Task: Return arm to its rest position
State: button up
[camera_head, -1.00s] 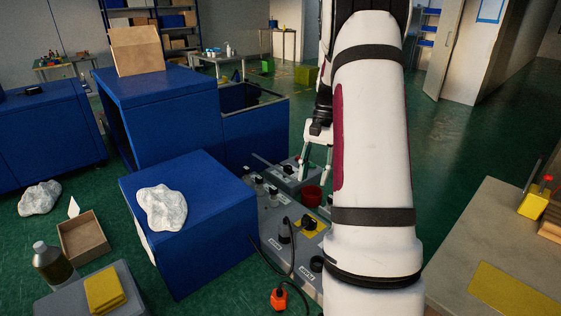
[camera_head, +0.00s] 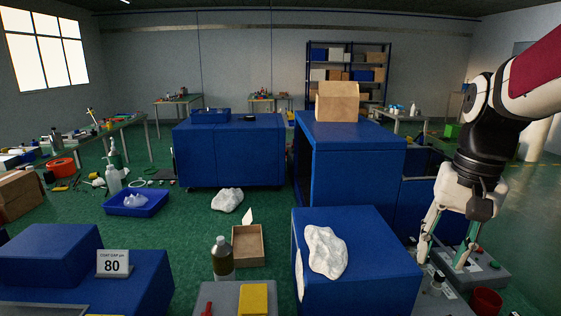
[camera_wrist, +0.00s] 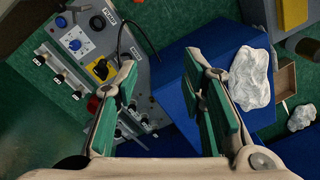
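My gripper (camera_head: 444,256) hangs from my arm at the right of the head view, fingers pointing down. Its two fingers stand apart with nothing between them. In the wrist view the green-padded fingers (camera_wrist: 160,85) are also spread and empty. Below them is the grey control panel (camera_wrist: 68,50) with knobs, a blue dial and a yellow plate. In the head view only a small part of the panel (camera_head: 492,272) shows beside the fingers; whether they touch it, I cannot tell.
A blue block (camera_head: 375,275) with a crumpled white cloth (camera_head: 325,252) stands left of my gripper. A red cup (camera_head: 487,301) is below right. A large blue cabinet (camera_head: 350,165) carries a cardboard box (camera_head: 337,102). Green floor (camera_head: 530,215) lies open at the right.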

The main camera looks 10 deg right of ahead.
jog(key=s+a+n+t, duration=0.3)
jog(key=s+a+n, duration=0.3)
jog(key=s+a, duration=0.5)
jog(key=shift+s+a+f+n+t+h, duration=0.15)
jog(key=shift+a+n+t+h, duration=0.15)
jog(key=shift+a+t+h, duration=0.1)
jog(key=shift+d, duration=0.15)
